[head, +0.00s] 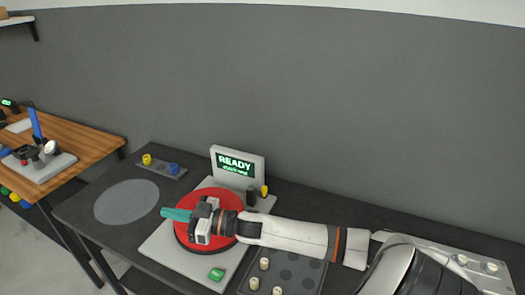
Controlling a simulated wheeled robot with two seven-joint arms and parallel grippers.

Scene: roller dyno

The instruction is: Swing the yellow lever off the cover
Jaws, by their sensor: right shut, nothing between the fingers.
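The round red cover (226,197) lies on the light grey base plate of the machine. My right gripper (172,214), with teal fingers, reaches across the cover from the right. Its fingers are shut and empty, with their tips over the left edge of the cover. A small yellow piece (264,190), which looks like the yellow lever, stands at the back right of the cover beside a dark post (251,196). It appears clear of the red disc and apart from my fingers. My gripper and arm hide part of the cover. My left gripper is not in view.
A screen (236,148) reading READY stands behind the cover. A green button (216,274) is at the plate's front. A tray (312,272) with light pegs lies right of it. A small holder (155,172) carries yellow and blue pieces. The grey disc area (126,202) at left is clear.

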